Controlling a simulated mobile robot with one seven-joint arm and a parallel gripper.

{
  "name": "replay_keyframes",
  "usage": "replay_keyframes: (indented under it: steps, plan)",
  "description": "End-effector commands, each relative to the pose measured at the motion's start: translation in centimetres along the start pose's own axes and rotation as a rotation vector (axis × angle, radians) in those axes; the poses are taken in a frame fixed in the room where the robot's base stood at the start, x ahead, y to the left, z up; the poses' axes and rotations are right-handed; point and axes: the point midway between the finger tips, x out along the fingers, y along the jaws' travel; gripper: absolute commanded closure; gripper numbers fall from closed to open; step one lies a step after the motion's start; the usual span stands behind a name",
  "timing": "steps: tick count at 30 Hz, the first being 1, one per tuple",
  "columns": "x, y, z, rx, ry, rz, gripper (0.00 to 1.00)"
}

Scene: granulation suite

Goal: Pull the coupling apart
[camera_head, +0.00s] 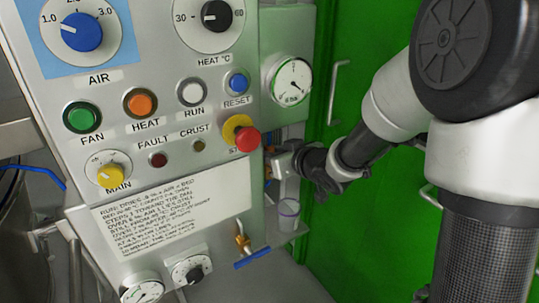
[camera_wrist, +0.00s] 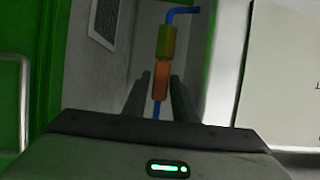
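The coupling stands upright in the wrist view, with a yellow-green upper half (camera_wrist: 166,43) and an orange lower half (camera_wrist: 161,80). The halves meet end to end, with no gap that I can see. A blue hose (camera_wrist: 184,12) bends away from the top, and more blue shows below the orange half. My gripper (camera_wrist: 160,76) has one dark finger on each side of the orange half. I cannot tell whether the fingers touch it. In the head view my gripper (camera_head: 284,166) is beside the panel's right edge and largely hides the coupling.
The control panel (camera_head: 180,125) with knobs and buttons is left of my gripper. A cup (camera_head: 288,213) stands on a small shelf below it. A valve with a blue handle (camera_head: 252,257) sticks out lower down. A green door (camera_head: 372,85) with handles is to the right.

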Motion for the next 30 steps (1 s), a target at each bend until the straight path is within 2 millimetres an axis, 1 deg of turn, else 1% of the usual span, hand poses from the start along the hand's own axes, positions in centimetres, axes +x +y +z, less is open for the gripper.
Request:
replay_keyframes:
  steps: [3,11,14,15,16,22,26,30]
  plan:
    - [0.6,-0.1,0.0,-0.001,0.0,-0.001,0.75]
    - [0.7,0.0,0.0,0.0,0.0,0.0,0.75]
    - [0.7,0.0,0.0,0.0,0.0,0.0,0.9]
    - [0.7,0.0,0.0,0.0,0.0,0.0,0.97]
    - [0.7,0.0,0.0,0.0,0.0,0.0,1.0]
    - [0.6,0.0,-0.1,0.0,0.0,0.0,1.0]
    - [0.1,0.0,-1.3,0.0,0.0,0.0,1.0]
    - [-0.8,0.1,-3.4,0.0,0.001,0.001,1.0]
